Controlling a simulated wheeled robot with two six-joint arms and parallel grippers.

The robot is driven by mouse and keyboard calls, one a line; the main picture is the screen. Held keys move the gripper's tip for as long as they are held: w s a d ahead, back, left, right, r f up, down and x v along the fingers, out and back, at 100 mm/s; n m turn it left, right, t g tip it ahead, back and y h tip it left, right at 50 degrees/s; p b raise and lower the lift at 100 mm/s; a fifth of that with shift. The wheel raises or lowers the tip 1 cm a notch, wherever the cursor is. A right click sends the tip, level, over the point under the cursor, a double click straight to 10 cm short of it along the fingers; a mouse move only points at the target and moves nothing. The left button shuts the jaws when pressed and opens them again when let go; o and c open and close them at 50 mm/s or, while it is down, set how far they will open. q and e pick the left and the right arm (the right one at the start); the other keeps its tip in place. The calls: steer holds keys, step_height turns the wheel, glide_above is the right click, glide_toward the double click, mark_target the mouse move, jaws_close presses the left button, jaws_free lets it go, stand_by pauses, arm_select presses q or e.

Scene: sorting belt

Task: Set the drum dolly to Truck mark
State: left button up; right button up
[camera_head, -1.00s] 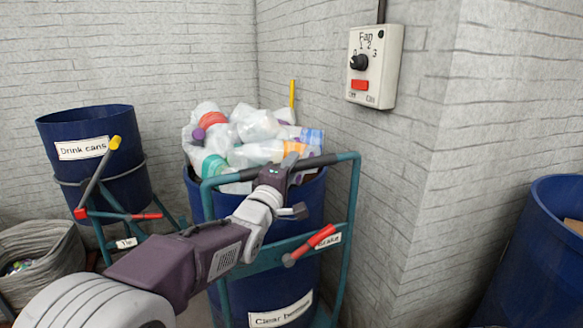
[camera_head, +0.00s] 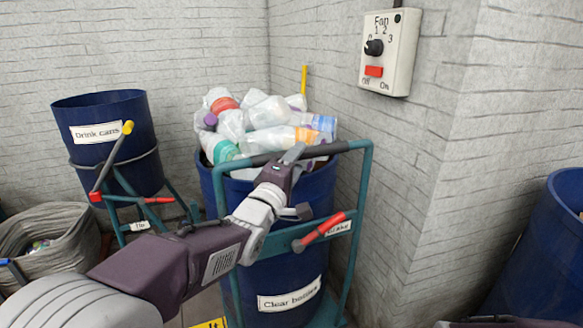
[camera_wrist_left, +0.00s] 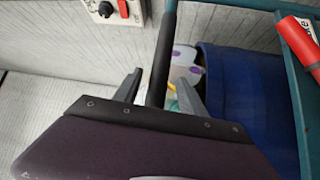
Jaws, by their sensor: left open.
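The drum dolly has a teal frame (camera_head: 365,200) with a dark grip on its top bar (camera_head: 325,149) and carries a blue drum (camera_head: 318,262) labelled "Clear bottles", heaped with plastic bottles. A red lever (camera_head: 322,231) sits on the frame. My left gripper (camera_head: 290,160) is at the top bar. In the left wrist view, the dark bar (camera_wrist_left: 163,60) runs between the two spread fingers of my left gripper (camera_wrist_left: 160,95). Contact is unclear. A yellow label (camera_head: 210,323) shows at the bottom edge; its wording is cut off. My right gripper does not show.
A "Drink cans" drum (camera_head: 120,105) on another teal dolly stands at the left, beside a grey sack (camera_head: 75,235). Another blue drum (camera_head: 545,245) stands at the right edge.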

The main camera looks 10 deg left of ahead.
arm_select(q)
steer(key=v, duration=0.5)
steer(key=shift+s, duration=0.15)
steer(key=shift+f, duration=0.1)
